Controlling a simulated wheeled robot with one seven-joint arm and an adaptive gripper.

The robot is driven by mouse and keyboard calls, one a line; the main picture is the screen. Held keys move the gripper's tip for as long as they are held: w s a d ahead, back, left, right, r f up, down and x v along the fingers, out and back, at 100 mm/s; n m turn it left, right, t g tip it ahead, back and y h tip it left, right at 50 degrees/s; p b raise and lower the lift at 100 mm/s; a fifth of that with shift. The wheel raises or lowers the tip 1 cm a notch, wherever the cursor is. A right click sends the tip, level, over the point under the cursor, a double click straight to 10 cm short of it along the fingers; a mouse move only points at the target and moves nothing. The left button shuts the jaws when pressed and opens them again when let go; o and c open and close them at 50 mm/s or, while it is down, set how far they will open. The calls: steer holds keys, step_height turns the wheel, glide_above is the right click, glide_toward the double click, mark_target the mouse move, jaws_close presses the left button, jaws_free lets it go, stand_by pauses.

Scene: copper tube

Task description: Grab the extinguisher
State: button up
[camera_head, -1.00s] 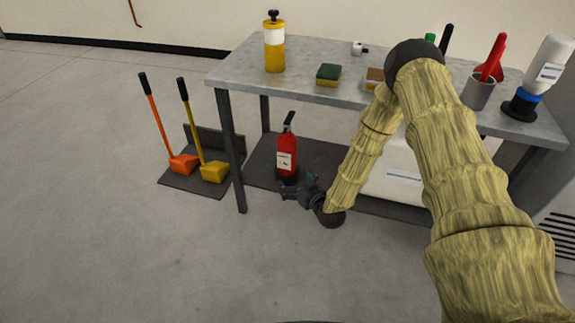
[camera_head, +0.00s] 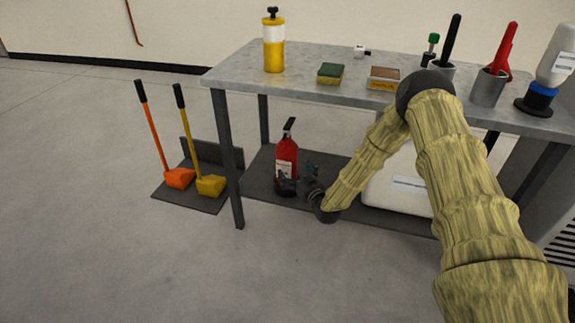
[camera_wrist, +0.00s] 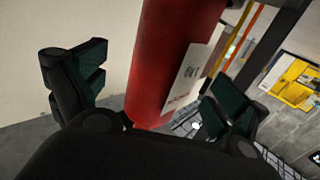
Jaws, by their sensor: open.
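The red extinguisher (camera_head: 287,152) stands upright on the lower shelf of the metal table, with a black top and a white label. My gripper (camera_head: 297,183) is in front of its lower part in the head view. In the wrist view the extinguisher's red body (camera_wrist: 170,60) lies between the two green-padded fingers of my gripper (camera_wrist: 160,88). The fingers are spread apart, with a visible gap on the left side and a narrower one on the right. The extinguisher's base is partly hidden by my gripper in the head view.
The table (camera_head: 225,80) holds a yellow bottle (camera_head: 273,50), a sponge (camera_head: 330,74), a brush block (camera_head: 384,77) and cups of tools. A white box (camera_head: 400,185) sits right on the lower shelf. A table leg (camera_head: 228,160) stands left of the extinguisher. Orange (camera_head: 178,177) and yellow (camera_head: 210,185) scoops stand further left.

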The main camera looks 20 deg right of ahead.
steer(key=shift+w+a+r+b, duration=0.1)
steer(key=shift+w+a+b, duration=0.25)
steer(key=shift+w, duration=0.55)
steer(key=shift+w+a+r+b, duration=0.15)
steer(key=shift+w+b, duration=0.4)
steer(key=shift+w, duration=0.4)
steer(key=shift+w+a+f+b, duration=0.1)
steer(key=shift+w+a+b, duration=0.25)
steer(key=shift+w, duration=0.55)
steer(key=shift+d, duration=0.1)
steer(key=c, duration=2.2)
steer(key=shift+r, duration=0.2)
